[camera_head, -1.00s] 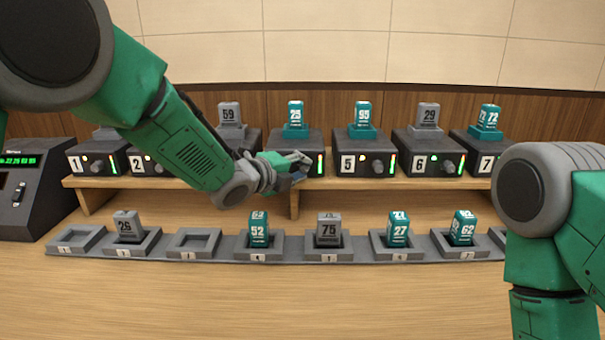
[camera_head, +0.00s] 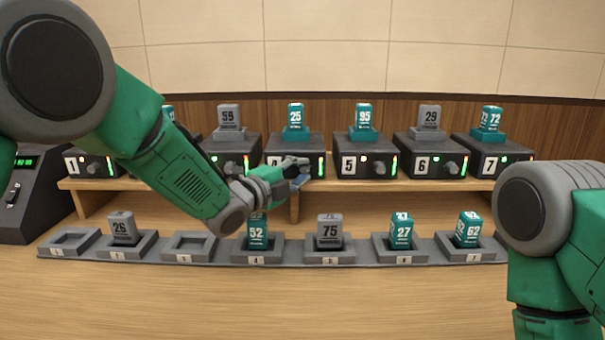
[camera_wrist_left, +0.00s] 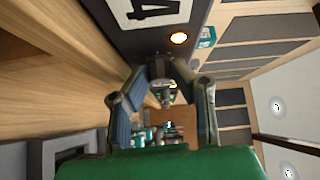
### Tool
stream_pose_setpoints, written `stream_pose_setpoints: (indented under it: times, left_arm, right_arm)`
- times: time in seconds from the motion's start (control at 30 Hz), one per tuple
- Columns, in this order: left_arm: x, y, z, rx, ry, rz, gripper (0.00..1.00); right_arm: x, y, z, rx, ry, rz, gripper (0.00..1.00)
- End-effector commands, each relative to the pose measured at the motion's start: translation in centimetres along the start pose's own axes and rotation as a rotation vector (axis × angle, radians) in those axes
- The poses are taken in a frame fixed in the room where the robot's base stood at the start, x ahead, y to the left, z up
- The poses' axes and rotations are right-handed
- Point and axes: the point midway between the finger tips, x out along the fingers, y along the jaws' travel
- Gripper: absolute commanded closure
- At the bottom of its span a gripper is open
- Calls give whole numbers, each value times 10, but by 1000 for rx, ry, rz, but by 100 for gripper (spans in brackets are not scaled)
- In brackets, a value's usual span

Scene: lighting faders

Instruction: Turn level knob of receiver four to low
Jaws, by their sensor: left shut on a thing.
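Receiver four (camera_head: 296,143) is a dark box on the wooden shelf, with a teal handset marked 25 on top. My left gripper (camera_head: 298,170) is at the front of this box. In the left wrist view its fingers (camera_wrist_left: 163,85) close around the dark level knob (camera_wrist_left: 160,66). The knob's pointer direction cannot be made out. My right gripper is out of view; only my right arm shows.
Receiver three (camera_head: 232,150) and receiver five (camera_head: 366,155) stand close on either side. Below the shelf (camera_head: 400,185) is a row of grey holders (camera_head: 195,245), some with handsets. A dark console (camera_head: 28,195) stands at the left. The front table area is clear.

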Motion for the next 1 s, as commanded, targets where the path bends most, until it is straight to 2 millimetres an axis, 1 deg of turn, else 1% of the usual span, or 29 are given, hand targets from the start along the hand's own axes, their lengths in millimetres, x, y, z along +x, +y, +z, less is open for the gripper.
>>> stream_pose_setpoints:
  times: [0.03,0.2,0.23,0.27,0.77,0.87,1.0]
  left_arm:
    - [-3,6,4,-3,-9,12,100]
    - [-3,6,4,-3,-9,13,100]
    - [-3,6,4,-3,-9,13,69]
    - [-3,6,4,-3,-9,13,60]
    - [0,6,0,6,-5,19,60]
    - [0,3,-1,38,-7,46,60]
    - [1,-4,-2,152,-13,139,60]
  right_arm:
    - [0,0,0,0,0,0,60]
    - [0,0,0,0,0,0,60]
    - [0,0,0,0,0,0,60]
    - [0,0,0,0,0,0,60]
    - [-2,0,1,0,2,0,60]
    - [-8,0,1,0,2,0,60]
    - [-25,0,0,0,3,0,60]
